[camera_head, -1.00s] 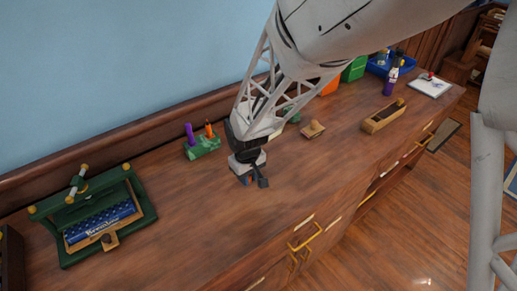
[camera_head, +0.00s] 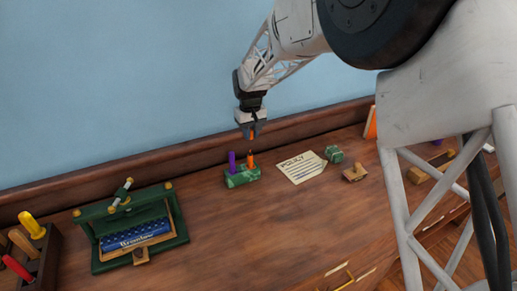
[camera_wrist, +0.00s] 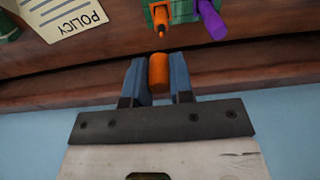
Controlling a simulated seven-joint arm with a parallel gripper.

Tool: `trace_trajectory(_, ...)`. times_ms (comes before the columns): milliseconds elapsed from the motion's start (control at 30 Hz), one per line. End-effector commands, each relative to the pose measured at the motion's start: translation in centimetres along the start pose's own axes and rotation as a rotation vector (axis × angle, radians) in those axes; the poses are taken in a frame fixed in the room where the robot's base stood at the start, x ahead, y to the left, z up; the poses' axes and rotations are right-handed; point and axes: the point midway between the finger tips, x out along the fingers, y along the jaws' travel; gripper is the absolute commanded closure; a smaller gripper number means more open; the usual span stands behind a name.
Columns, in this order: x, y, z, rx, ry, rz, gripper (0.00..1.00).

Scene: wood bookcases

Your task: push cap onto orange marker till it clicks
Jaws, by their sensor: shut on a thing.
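The orange marker (camera_head: 250,160) stands upright in a green marbled holder (camera_head: 240,180), with its dark tip bare and pointing up. My gripper (camera_head: 252,131) is above the holder, shut on a small orange cap (camera_wrist: 159,72). In the wrist view the cap sits between the blue fingers (camera_wrist: 158,82), apart from the orange marker (camera_wrist: 160,22), which shows beyond it beside the purple one. In the head view the cap is mostly hidden by the fingers, just above the marker tip.
A purple marker (camera_head: 232,162) stands in the same holder, just left of the orange one. A POLICY sheet (camera_head: 301,167) lies to the right, with a stamp (camera_head: 354,173) beyond. A green press (camera_head: 132,228) stands left. The wall ledge runs behind; the front desktop is clear.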

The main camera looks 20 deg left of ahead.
Motion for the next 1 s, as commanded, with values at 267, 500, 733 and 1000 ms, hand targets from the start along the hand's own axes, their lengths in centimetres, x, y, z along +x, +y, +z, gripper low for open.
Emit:
trace_trajectory(267, -0.5, 0.0, -0.9, 0.000, -0.001, 0.000, 1.00)
trace_trajectory(500, -0.5, 0.0, -0.8, 0.000, -0.001, 0.000, 1.00)
trace_trajectory(733, -0.1, 0.0, -0.8, 0.000, -0.002, 0.000, 1.00)
trace_trajectory(1000, 0.9, 0.0, -0.8, 0.000, -0.002, 0.000, 1.00)
